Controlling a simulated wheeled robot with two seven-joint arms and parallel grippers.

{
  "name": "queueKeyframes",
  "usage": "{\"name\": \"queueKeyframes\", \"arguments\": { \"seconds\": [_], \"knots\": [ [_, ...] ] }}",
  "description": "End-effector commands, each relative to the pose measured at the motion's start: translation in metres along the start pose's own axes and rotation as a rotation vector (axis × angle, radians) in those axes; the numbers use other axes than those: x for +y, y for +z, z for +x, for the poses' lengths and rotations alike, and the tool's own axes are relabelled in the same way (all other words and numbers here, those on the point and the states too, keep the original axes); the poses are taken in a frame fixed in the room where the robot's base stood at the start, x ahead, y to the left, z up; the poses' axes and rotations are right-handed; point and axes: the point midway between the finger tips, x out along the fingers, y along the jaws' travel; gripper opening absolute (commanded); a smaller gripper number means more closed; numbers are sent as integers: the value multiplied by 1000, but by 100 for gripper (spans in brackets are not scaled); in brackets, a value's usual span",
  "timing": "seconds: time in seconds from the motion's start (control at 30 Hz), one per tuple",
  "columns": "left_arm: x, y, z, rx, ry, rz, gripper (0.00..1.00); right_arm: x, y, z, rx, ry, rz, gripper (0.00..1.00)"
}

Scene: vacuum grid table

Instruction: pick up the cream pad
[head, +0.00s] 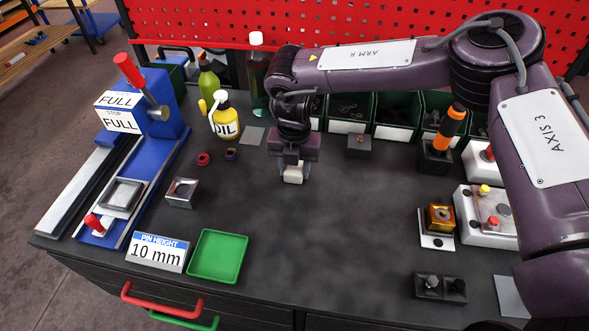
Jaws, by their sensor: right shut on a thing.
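The cream pad (293,174) is a small pale block near the back middle of the dark table. My right gripper (293,170) reaches down over it from above and is shut on it. The fingers hide part of the pad's sides. I cannot tell whether the pad touches the tabletop or hangs just above it. My left gripper does not show.
A green tray (218,257) and a "PIN HEIGHT 10 mm" sign (157,252) stand at the front left. A blue press (150,125) fills the left side. An oil bottle (225,118) and green bins stand behind. The middle table is clear.

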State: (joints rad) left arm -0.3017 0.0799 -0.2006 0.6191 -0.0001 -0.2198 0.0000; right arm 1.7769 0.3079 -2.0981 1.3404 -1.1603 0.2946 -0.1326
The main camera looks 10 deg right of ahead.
Motion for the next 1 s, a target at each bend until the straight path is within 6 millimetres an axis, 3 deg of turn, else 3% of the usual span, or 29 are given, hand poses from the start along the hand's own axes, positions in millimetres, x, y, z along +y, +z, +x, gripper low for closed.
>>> {"name": "queueKeyframes", "arguments": {
  "seconds": [0.27, 0.47, 0.67, 1.0],
  "knots": [
    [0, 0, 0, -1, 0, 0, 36, 0, 0, -2, -1, 1, 0, 17],
    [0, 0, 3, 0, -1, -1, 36, 1, 1, -16, -3, 3, 1, 17],
    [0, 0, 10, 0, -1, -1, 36, 1, 1, -52, -5, 5, 1, 17],
    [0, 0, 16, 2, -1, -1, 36, 1, 1, -141, -6, 2, -1, 17]
  ]
}}
